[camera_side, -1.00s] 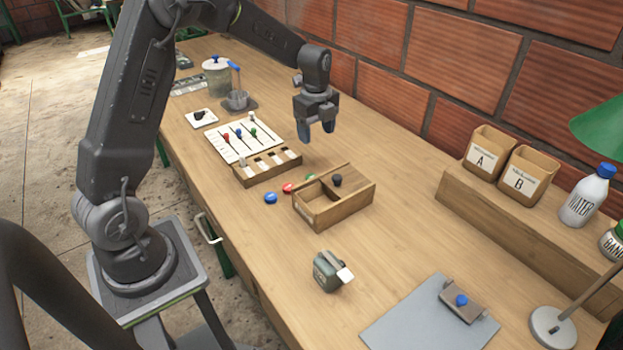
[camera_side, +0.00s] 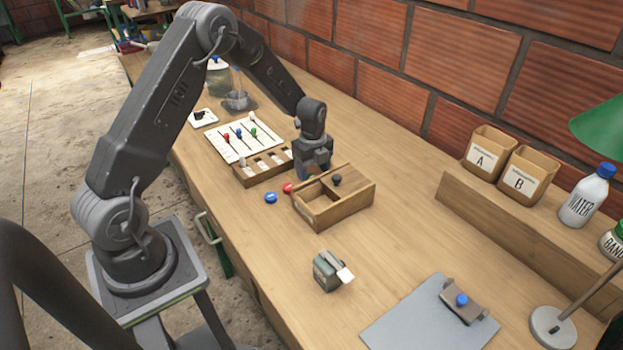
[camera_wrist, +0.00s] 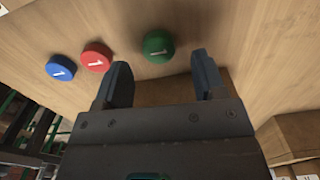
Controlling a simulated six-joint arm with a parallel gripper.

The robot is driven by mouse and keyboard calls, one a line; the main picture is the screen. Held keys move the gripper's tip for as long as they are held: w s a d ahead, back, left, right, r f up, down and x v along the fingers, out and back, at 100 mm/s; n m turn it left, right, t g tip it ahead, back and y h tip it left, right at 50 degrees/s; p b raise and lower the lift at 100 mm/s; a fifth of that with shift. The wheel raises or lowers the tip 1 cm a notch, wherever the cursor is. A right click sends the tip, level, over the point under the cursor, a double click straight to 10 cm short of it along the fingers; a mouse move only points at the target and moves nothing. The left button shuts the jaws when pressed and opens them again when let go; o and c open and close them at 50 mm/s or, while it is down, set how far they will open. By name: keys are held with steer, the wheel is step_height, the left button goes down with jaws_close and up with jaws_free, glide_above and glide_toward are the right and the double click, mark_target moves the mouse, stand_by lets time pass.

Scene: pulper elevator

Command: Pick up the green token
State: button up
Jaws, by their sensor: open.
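The green token (camera_wrist: 159,46) is a round disc marked "1" lying flat on the wooden table. In the wrist view it is between and just beyond the fingertips of my gripper (camera_wrist: 160,72), which is open and empty. In the side view my gripper (camera_side: 314,172) is low over the table behind the wooden box, and the green token is hidden there. A red token (camera_wrist: 96,56) and a blue token (camera_wrist: 60,68) lie in a row to the left of the green one; the red (camera_side: 288,187) and blue (camera_side: 270,198) also show in the side view.
A wooden box (camera_side: 345,207) with a dark knob stands right next to my gripper. A slotted wooden rack (camera_side: 250,180) and a white sheet with coloured pins (camera_side: 222,149) lie to the left. A small grey-green device (camera_side: 326,270) sits nearer.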

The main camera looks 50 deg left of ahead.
steer(key=shift+f, duration=1.2)
steer(key=c, duration=1)
